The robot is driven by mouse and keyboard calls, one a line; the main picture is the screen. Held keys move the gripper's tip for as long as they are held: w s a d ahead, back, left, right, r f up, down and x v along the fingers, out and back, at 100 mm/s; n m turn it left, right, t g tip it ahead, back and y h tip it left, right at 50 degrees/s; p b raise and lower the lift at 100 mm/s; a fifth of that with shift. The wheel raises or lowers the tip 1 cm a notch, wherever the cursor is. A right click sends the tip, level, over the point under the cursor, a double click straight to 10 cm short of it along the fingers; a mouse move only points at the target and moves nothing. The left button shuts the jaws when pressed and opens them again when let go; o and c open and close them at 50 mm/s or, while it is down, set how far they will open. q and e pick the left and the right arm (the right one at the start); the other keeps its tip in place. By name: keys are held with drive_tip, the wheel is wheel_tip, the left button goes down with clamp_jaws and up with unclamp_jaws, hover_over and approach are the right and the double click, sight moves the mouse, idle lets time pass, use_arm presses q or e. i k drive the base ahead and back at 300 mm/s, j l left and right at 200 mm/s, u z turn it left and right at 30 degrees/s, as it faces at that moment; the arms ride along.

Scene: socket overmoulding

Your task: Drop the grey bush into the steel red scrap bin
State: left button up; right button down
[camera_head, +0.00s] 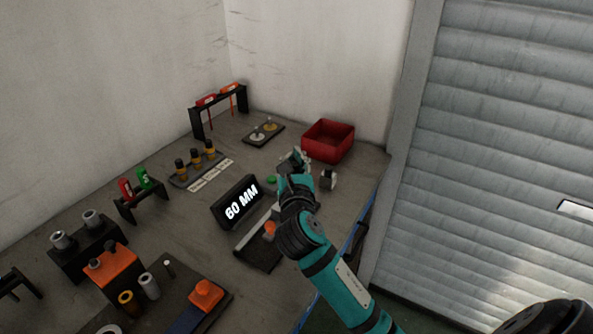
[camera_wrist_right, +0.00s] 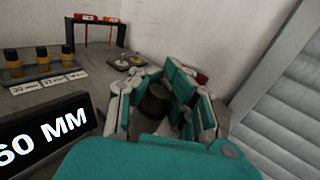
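The red scrap bin (camera_head: 328,141) stands at the far right of the bench, open at the top. A small part of it shows behind the fingers in the wrist view (camera_wrist_right: 201,79). My right gripper (camera_head: 293,159) is in front of the bin and to its left. In the wrist view its fingers (camera_wrist_right: 155,105) close around a dark grey cylinder, which looks like the grey bush (camera_wrist_right: 155,98). The bush is hard to make out in the head view. My left gripper is not in view.
The 60 MM display (camera_head: 238,202) stands left of my right arm. A small white and dark part (camera_head: 328,179) stands right of the gripper. A black tray with two small parts (camera_head: 263,134) lies left of the bin. Racks and several bushes fill the left side.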

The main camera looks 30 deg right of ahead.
sight(328, 140)
drive_tip(key=i+l+u, duration=0.1)
drive_tip(key=l, duration=0.35)
drive_tip(key=i+l, duration=0.15)
drive_tip(key=l, duration=0.3)
drive_tip(key=i+l+u, duration=0.15)
drive_tip(key=l, duration=0.3)
